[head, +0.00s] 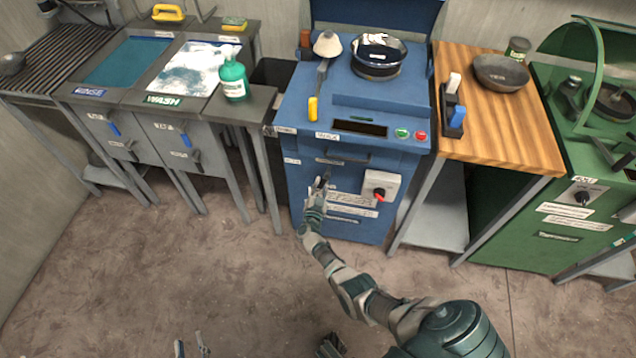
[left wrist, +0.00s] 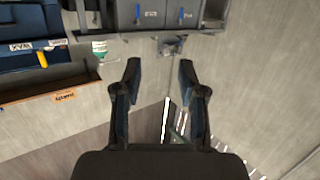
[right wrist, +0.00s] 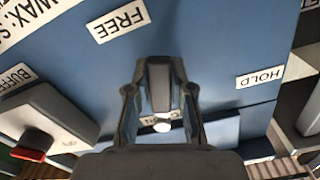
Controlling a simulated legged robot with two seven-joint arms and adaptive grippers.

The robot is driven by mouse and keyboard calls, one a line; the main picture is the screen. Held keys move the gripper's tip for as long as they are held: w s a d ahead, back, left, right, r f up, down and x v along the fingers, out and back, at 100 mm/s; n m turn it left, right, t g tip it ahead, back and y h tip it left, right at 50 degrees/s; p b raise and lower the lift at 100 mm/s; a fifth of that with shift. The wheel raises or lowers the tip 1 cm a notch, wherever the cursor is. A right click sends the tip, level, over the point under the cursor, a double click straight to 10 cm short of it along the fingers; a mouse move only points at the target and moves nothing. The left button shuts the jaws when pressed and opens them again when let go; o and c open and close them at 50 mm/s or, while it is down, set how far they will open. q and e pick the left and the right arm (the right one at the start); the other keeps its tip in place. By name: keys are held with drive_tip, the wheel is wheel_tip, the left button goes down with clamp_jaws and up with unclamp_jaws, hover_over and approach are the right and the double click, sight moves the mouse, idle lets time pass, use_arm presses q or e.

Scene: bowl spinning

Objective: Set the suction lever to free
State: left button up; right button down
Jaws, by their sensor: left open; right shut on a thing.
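My right gripper (head: 322,184) is at the front of the blue machine (head: 355,165), below its top panel. In the right wrist view the right gripper (right wrist: 160,78) is shut on the dark grey suction lever (right wrist: 159,88). The FREE label (right wrist: 118,21) is up and left of the lever, and the HOLD label (right wrist: 262,78) is to its right. The lever is apart from both labels. Part of it is hidden between the fingers. My left gripper (head: 190,346) is open and empty at the bottom of the head view. Its spread fingers show in the left wrist view (left wrist: 160,75).
A grey switch box (head: 380,187) with a red knob is right of my right gripper. A bowl (head: 379,54) sits on top of the machine. The wash bench (head: 190,115) stands left, a wooden table (head: 500,120) right. The floor in front is clear.

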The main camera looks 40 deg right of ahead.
drive_tip(key=shift+s+d+r+n+p, duration=0.25)
drive_tip(key=shift+s+d+n+p, duration=0.15)
drive_tip(key=shift+d+n, duration=0.45)
use_arm(q)
drive_tip(key=shift+s+a+f+g+y+p, duration=0.1)
drive_tip(key=shift+s+a+f+g+y, duration=0.1)
drive_tip(key=shift+s+f+g, duration=0.3)
drive_tip(key=shift+s+a+f+g+y+p, duration=0.15)
drive_tip(key=shift+s+a+f+g, duration=0.1)
drive_tip(key=shift+f+g, duration=0.4)
drive_tip(key=shift+s+a+f+g+y+p, duration=0.15)
drive_tip(key=shift+s+f+g, duration=0.25)
drive_tip(key=shift+f, duration=0.25)
use_arm(e)
drive_tip(key=shift+s+d+n, duration=0.15)
drive_tip(key=shift+s+n, duration=0.15)
drive_tip(key=shift+n, duration=0.75)
use_arm(q)
drive_tip(key=shift+w, duration=0.15)
use_arm(e)
drive_tip(key=shift+r, duration=0.1)
drive_tip(key=c, duration=1)
unclamp_jaws()
use_arm(q)
drive_tip(key=shift+d, duration=0.1)
use_arm(e)
drive_tip(key=shift+f, duration=0.3)
